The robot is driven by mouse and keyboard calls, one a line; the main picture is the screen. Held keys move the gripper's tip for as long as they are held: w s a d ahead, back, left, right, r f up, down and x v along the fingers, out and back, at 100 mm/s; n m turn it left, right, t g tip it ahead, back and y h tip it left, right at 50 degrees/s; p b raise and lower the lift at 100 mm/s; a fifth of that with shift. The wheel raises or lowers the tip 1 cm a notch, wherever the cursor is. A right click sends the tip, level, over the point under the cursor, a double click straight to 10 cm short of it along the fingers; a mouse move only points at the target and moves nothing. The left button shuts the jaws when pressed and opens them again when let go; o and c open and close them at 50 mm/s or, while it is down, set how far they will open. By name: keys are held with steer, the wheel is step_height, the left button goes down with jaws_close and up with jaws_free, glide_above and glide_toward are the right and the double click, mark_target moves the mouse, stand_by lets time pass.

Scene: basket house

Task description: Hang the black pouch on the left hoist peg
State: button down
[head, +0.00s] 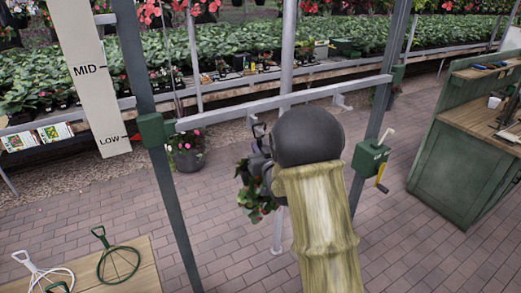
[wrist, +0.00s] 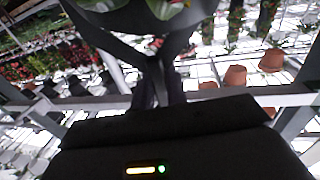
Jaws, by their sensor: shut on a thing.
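My gripper (wrist: 165,88) is shut on the black pouch (wrist: 112,18), seen in the wrist view with its dark strap running to the jaws. Green leaves fill the pouch. In the head view its leafy plant with red flowers (head: 252,192) hangs below and left of my round dark wrist joint, which hides most of the jaws and pouch. The hoist bar (head: 225,113) runs across between two posts, close to my gripper. A grey peg (head: 341,102) shows on its right part. The left peg cannot be made out clearly beside my gripper. I cannot tell whether the pouch touches it.
A scale board marked MID and LOW (head: 92,75) stands by the left post. A green crank box (head: 369,161) with a yellow handle is on the right post. A wooden table (head: 150,272) with ring hangers is lower left. A green workbench (head: 450,165) stands right.

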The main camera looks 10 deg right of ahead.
steer(key=shift+w+a+r, duration=0.1)
steer(key=shift+w+r, duration=0.05)
steer(key=shift+w, duration=0.3)
steer(key=shift+w+b, duration=0.1)
steer(key=shift+b, duration=0.5)
steer(key=shift+f+b, duration=0.8)
steer(key=shift+b, duration=0.15)
stand_by(0.7)
steer(key=c, duration=1.3)
jaws_free()
steer(key=shift+a+f, duration=0.1)
steer(key=shift+f, duration=0.2)
steer(key=s+b, duration=0.2)
steer(key=s, duration=0.3)
steer(key=s+d+b, duration=0.1)
steer(key=s+b, duration=0.1)
steer(key=s, duration=0.4)
steer(key=s+d+b, duration=0.1)
steer(key=s+b, duration=0.1)
steer(key=s, duration=0.4)
steer(key=shift+s+d+r+b, duration=0.1)
steer(key=shift+d+r+b, duration=0.15)
steer(key=shift+b, duration=0.15)
